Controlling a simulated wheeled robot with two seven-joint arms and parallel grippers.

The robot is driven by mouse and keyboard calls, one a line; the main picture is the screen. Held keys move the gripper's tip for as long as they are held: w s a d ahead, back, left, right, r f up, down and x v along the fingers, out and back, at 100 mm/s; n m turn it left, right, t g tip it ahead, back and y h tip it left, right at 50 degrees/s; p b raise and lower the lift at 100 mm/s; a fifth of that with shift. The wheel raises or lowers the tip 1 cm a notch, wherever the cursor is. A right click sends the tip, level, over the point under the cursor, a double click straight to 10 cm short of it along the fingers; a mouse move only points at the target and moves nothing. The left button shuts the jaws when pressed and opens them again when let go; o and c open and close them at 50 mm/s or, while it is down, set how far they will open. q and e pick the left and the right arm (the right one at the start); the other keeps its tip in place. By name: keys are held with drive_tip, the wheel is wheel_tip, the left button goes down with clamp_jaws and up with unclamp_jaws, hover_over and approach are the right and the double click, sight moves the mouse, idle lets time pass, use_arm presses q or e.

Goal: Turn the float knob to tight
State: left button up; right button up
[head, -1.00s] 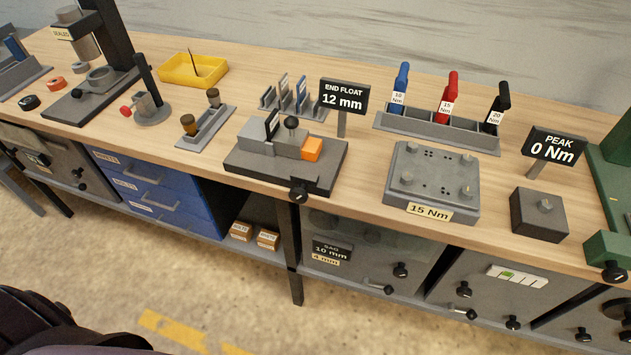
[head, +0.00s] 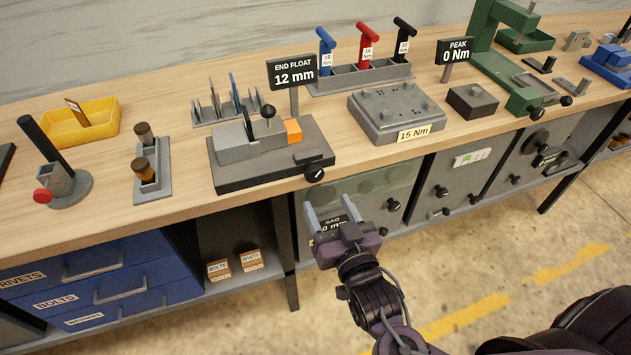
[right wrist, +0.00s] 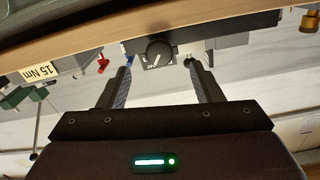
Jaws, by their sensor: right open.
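The float knob (head: 314,174) is a small black knob on the front edge of the dark base plate (head: 250,177) of the end float fixture. A black sign (head: 292,71) above it reads "END FLOAT 12 mm". My right gripper (head: 330,207) is open and empty, in front of the bench and below the knob in the head view. In the right wrist view the scene is upside down, and the knob (right wrist: 157,52) shows ahead, between the open fingertips (right wrist: 158,66) in the picture. I see no contact. My left gripper is out of view.
The fixture carries a grey block, a black ball-topped lever (head: 268,113) and an orange block (head: 293,132). A grey "15 Nm" plate (head: 385,115) stands to its right. Cabinets with several knobs (head: 393,204) lie under the bench edge, near my right gripper.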

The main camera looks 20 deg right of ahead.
sight(316, 177)
drive_tip(key=w, duration=0.4)
drive_tip(key=w+p, duration=0.1)
drive_tip(key=w, duration=0.1)
drive_tip(key=shift+w+r, duration=0.35)
drive_tip(key=shift+r, duration=0.05)
drive_tip(key=shift+w+f, duration=0.1)
drive_tip(key=shift+w, duration=0.45)
drive_tip(key=c, duration=1)
